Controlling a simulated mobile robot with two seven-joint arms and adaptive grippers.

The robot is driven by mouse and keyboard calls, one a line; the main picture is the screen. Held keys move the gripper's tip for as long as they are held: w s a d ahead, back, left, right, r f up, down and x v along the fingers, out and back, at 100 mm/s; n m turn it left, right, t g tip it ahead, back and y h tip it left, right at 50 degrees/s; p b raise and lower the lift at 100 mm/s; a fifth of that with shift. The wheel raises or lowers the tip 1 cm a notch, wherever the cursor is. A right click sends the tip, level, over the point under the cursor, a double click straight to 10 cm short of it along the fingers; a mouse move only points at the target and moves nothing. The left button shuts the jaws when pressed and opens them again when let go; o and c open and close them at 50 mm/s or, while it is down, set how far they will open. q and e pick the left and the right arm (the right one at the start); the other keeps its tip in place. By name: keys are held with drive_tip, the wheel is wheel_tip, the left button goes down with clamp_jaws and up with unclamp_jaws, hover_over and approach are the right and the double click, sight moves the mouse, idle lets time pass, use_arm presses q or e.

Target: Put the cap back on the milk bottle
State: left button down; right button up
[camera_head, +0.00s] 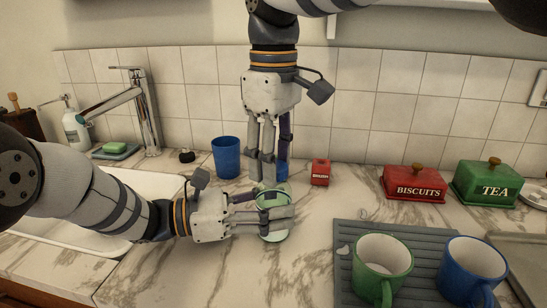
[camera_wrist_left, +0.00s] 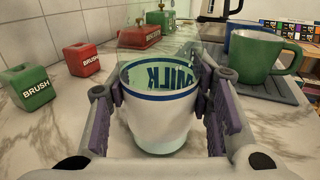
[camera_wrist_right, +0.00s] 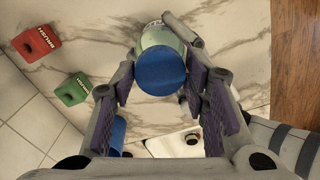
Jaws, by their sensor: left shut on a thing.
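The milk bottle (camera_head: 274,200) stands on the marble counter, pale green and translucent with a white, blue-ringed lower part and MILK lettering in the left wrist view (camera_wrist_left: 165,115). My left gripper (camera_head: 268,218) is shut around its body from the side. My right gripper (camera_head: 267,180) points straight down above the bottle. The round blue cap (camera_wrist_right: 162,72) lies between my right fingertips, seemingly held, and overlaps the bottle in the right wrist view. I cannot tell how large the gap between cap and bottle mouth is. The bottle mouth is hidden.
A blue cup (camera_head: 226,157) and red brush holder (camera_head: 320,173) stand behind; a green brush holder (camera_wrist_left: 32,86) is near them. A grey mat (camera_head: 348,240) with a green mug (camera_head: 383,266) and a blue mug (camera_head: 470,270) is right. The sink (camera_head: 120,190) is left.

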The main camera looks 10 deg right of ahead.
drive_tip(key=c, duration=0.6)
drive_tip(key=o, duration=1.3)
drive_tip(key=shift+o, duration=0.2)
wheel_tip(320, 180, up, 12)
